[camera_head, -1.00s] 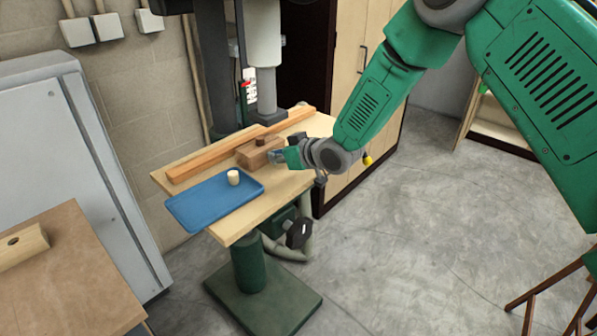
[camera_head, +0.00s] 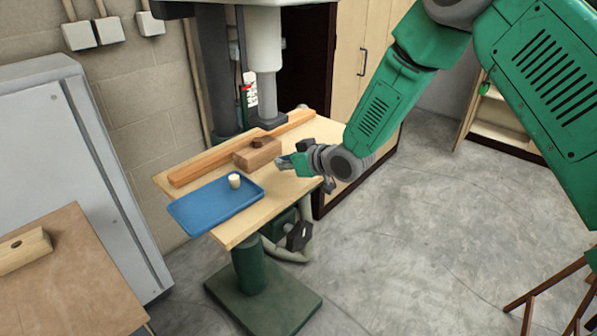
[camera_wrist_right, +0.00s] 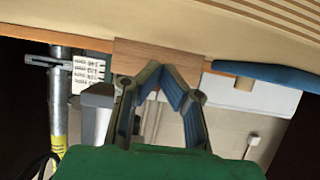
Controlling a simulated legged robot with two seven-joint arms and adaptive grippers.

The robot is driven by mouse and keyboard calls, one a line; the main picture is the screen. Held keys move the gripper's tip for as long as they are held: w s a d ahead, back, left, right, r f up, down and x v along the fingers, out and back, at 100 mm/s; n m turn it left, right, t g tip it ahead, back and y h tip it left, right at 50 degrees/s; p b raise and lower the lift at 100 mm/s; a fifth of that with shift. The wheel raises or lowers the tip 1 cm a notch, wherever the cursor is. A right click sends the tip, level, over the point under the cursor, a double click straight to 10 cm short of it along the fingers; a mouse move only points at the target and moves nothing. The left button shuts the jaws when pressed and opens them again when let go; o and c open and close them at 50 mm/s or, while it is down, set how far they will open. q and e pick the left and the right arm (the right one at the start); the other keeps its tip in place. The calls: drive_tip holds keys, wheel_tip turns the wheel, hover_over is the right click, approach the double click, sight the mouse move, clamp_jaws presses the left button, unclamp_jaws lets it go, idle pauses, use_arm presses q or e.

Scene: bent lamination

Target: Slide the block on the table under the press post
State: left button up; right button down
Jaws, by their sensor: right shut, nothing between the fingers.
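The brown wooden block (camera_head: 262,158), with a darker knob (camera_head: 258,142) on top, lies on the table (camera_head: 238,229). It sits between a long orange wooden strip and the table's right side, nearer to me than the press post (camera_head: 267,92) and not under its foot. My right gripper (camera_head: 285,162) is just right of the block, its fingers shut and empty. The wrist view shows the block (camera_wrist_right: 150,54) directly ahead of the fingertips (camera_wrist_right: 165,72); I cannot tell whether they touch. My left gripper is out of view.
A blue tray (camera_head: 213,213) with a small cream cylinder (camera_head: 234,181) is at the table's front left. The long wooden strip (camera_head: 205,168) runs along the back edge. A workbench (camera_head: 65,285) stands at lower left, a grey cabinet (camera_head: 45,135) behind it.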

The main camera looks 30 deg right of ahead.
drive_tip(key=shift+s+d+r+p, duration=0.1)
drive_tip(key=shift+s+d+p, duration=0.2)
drive_tip(key=shift+s, duration=0.45)
drive_tip(key=shift+s+d+r+p, duration=0.1)
drive_tip(key=shift+s+d+p, duration=0.2)
drive_tip(key=shift+s, duration=0.5)
drive_tip(key=shift+s+d+r+p, duration=0.15)
drive_tip(key=shift+s+d, duration=0.25)
drive_tip(key=shift+s, duration=0.35)
drive_tip(key=shift+f, duration=0.1)
